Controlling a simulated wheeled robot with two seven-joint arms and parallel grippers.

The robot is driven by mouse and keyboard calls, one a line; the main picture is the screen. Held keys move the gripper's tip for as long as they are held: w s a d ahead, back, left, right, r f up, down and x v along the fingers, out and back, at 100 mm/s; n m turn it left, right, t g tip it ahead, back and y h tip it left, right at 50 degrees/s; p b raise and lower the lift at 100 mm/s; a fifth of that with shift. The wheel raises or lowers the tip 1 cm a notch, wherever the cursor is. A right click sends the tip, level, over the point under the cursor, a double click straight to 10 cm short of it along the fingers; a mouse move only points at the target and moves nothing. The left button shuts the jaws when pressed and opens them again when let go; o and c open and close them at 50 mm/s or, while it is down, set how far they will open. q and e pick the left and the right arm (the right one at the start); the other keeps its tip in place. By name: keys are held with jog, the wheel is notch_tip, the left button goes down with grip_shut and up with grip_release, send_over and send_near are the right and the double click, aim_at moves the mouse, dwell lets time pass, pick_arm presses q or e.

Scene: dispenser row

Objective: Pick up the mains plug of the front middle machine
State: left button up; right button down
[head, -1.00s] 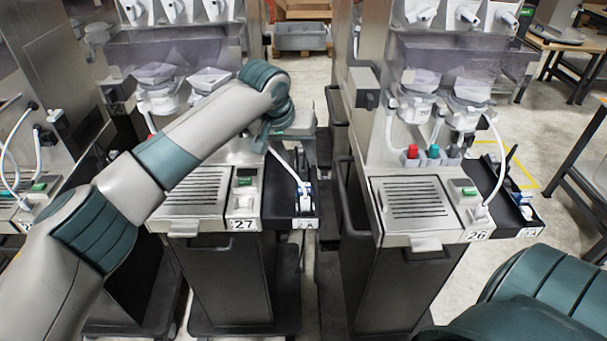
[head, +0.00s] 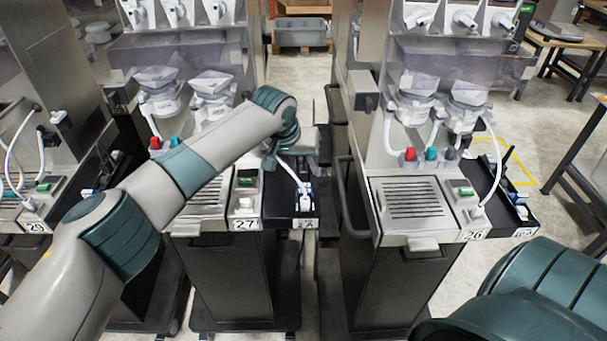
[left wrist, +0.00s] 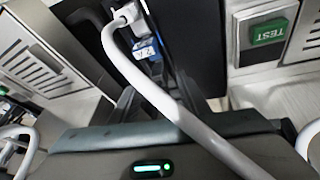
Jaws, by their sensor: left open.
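The middle machine (head: 212,195) bears the number 27. A black side tray (head: 272,205) runs along its right side. A white mains plug (head: 305,187) with a white cable is in this tray, beside a blue part. In the left wrist view the white plug (left wrist: 126,14) is at the top, with the blue part (left wrist: 147,48) just below it. The cable crosses in front of my left gripper. My left gripper (head: 302,165) is open over the tray, just behind the plug and apart from it. Its fingertips are partly hidden. My right gripper is out of view.
Machine 26 (head: 412,200) stands to the right with its own tray and cable, and another machine is at the left edge. A green TEST button (left wrist: 268,32) is beside the tray. A narrow floor gap separates the machines. A grey bin (head: 300,36) is behind.

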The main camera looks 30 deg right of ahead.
pick_arm(q)
jog(key=shift+c, duration=0.4)
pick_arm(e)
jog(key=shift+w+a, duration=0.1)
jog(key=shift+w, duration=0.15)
pick_arm(q)
jog(key=c, duration=1)
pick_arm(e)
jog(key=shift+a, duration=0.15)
pick_arm(q)
jog(key=shift+r, duration=0.15)
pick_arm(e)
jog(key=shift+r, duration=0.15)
